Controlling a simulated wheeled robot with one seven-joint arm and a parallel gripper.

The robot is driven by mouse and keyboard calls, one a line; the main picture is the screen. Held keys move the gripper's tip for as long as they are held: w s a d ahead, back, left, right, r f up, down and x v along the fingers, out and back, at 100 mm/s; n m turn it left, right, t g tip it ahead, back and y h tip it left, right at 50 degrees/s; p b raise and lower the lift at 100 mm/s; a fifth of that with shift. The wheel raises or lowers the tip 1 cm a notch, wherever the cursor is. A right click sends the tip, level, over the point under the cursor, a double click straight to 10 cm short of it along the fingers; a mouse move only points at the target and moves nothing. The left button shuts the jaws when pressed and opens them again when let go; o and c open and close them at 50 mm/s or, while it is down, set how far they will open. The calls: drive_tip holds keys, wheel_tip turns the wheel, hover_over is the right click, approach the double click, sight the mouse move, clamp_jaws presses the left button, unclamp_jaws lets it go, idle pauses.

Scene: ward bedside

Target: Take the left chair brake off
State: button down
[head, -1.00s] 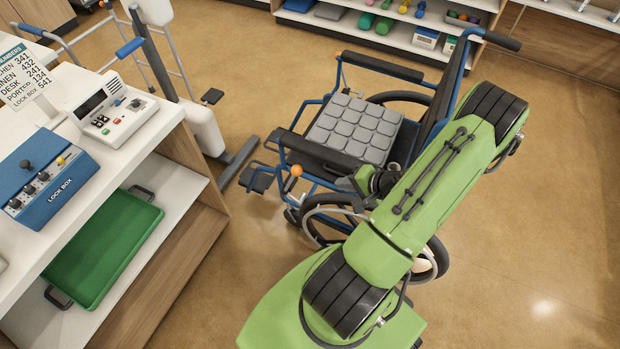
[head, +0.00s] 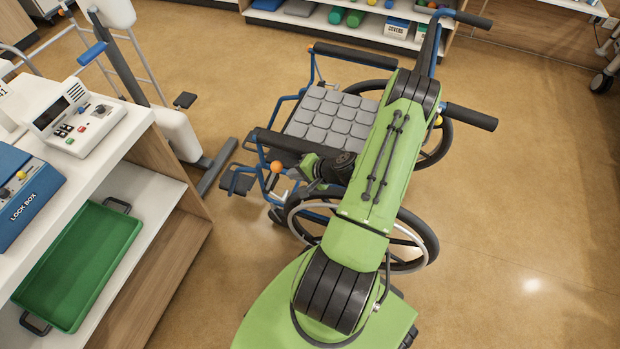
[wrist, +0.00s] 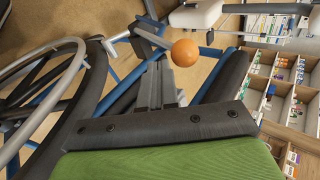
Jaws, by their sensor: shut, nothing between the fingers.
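The wheelchair (head: 333,118) has a blue frame and a grey padded seat, and it faces left in the head view. An orange ball knob (head: 277,167), which looks like the top of the left brake lever, stands at the near side by the front of the near wheel (head: 425,238). In the wrist view the knob (wrist: 185,53) is just beyond and right of the fingertips. My gripper (wrist: 165,68) is shut and empty, close to the knob. I cannot tell whether they touch. The lever's lower part is hidden.
A shelf unit (head: 165,210) with a green tray (head: 128,232) and a blue lock box (head: 28,200) stands at the left. A grey-white frame stand (head: 178,135) is near the footrests. Shelves line the back. The floor at right is clear.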

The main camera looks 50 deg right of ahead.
drive_tip(key=shift+w+a+r, duration=0.1)
drive_tip(key=shift+w+a, duration=0.05)
drive_tip(key=shift+w, duration=0.65)
drive_tip(key=shift+r, duration=0.1)
